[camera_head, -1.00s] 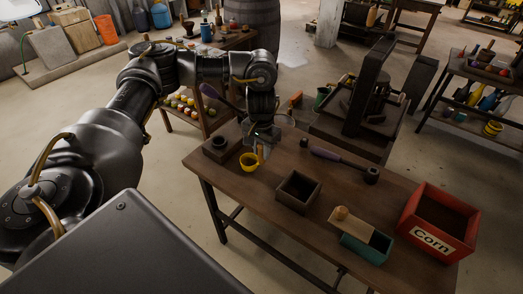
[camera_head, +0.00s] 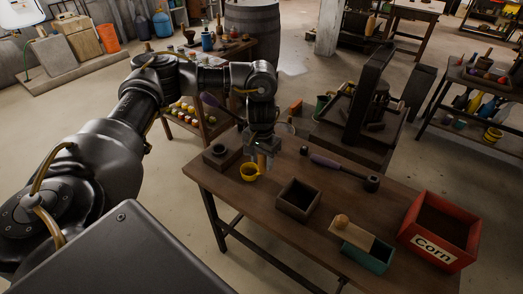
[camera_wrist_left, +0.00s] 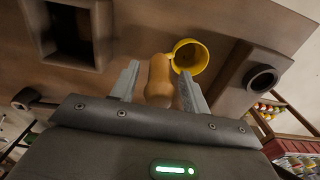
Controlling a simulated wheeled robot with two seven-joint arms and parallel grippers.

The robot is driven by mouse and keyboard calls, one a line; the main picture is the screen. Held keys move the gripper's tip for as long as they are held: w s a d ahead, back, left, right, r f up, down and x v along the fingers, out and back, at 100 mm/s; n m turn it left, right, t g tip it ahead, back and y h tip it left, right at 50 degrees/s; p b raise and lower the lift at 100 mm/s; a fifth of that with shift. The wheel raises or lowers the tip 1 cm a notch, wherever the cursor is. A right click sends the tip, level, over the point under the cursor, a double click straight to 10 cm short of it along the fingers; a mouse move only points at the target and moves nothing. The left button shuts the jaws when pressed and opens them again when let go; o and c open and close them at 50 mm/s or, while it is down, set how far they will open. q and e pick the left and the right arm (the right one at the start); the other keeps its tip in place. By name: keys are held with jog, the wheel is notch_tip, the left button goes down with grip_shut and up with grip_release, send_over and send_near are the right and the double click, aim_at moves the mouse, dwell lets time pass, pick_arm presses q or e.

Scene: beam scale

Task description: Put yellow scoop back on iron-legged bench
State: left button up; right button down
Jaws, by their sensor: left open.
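The yellow scoop (camera_head: 249,174) is a round yellow cup with a tan wooden handle. It is at the left part of the wooden top of the iron-legged bench (camera_head: 325,222); I cannot tell surely whether it touches the top. My left gripper (camera_head: 263,158) is just right of the cup, over the bench. In the left wrist view the handle of the scoop (camera_wrist_left: 160,80) lies between the two open fingers of my left gripper (camera_wrist_left: 156,70), with a gap on each side. The cup opening faces the camera. My right gripper is not in view.
The bench also holds a dark holder with a round hole (camera_head: 219,151), an open dark box (camera_head: 298,198), a purple-handled tool (camera_head: 340,168), a teal box with a wooden lid (camera_head: 362,243) and a red Corn box (camera_head: 438,228). A dark press (camera_head: 370,105) stands behind.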

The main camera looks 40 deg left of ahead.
pick_arm(q)
notch_tip(320, 180, up, 12)
jog(key=shift+f, duration=0.1)
dwell(0.8)
